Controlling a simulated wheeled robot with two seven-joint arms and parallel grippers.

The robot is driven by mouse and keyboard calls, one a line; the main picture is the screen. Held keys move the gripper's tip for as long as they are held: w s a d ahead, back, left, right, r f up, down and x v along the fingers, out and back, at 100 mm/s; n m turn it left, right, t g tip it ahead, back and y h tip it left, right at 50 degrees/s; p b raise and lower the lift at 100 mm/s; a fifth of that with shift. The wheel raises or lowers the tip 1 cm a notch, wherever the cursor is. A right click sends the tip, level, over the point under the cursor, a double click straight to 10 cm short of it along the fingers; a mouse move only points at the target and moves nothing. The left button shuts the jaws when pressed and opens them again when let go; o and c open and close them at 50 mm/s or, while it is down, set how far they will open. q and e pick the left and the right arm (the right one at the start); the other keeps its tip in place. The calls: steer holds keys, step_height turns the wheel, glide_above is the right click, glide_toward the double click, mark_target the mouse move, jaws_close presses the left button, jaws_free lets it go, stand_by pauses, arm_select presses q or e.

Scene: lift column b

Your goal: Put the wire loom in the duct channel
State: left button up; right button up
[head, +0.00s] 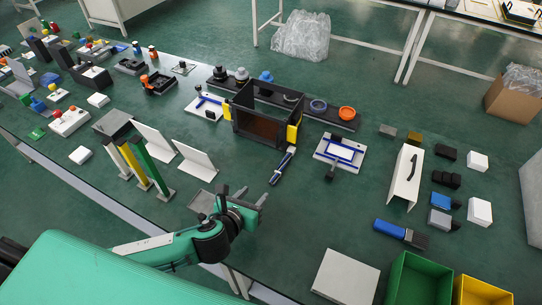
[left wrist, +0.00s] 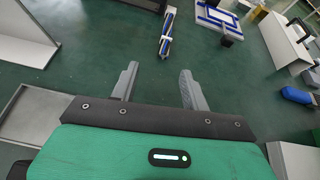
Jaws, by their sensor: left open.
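A slim bundle with blue, white and dark stripes (head: 283,165), which looks like the wire loom, lies on the green table. It also shows at the top of the left wrist view (left wrist: 167,32). I cannot tell for certain which thing is the duct channel; a long white folded piece with a black handle (head: 405,178) stands to the right. My left gripper (head: 253,196) is open and empty, short of the bundle on the near side. In the left wrist view its two grey fingers (left wrist: 158,72) are apart, with bare table between them. My right gripper is not in view.
A black frame with yellow sides (head: 258,125) stands behind the bundle. A white plate with a blue frame (head: 340,152) is to its right. White angled panels (head: 195,161) and coloured posts stand left. A green bin (head: 410,280) and yellow bin (head: 482,292) are at front right.

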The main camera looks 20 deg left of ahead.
arm_select(q)
steer(key=shift+s+d+r+m, duration=0.25)
steer(key=shift+s+m, duration=0.05)
steer(key=shift+m, duration=0.4)
glide_toward(277, 173)
steer(key=shift+w+a+f, duration=0.15)
steer(key=shift+w+f, duration=0.4)
steer(key=shift+w, duration=0.3)
steer(key=shift+w+f, duration=0.15)
steer(key=shift+w, duration=0.2)
steer(key=shift+w+f, duration=0.15)
steer(key=shift+w, duration=0.3)
steer(key=x, duration=0.3)
steer(key=shift+w+d+p, duration=0.2)
steer(key=shift+d+p, duration=0.2)
steer(key=shift+d, duration=0.05)
steer(key=shift+w+f, duration=0.3)
steer(key=shift+w, duration=0.25)
steer(key=shift+c, duration=0.7)
steer(key=c, duration=0.7)
jaws_close()
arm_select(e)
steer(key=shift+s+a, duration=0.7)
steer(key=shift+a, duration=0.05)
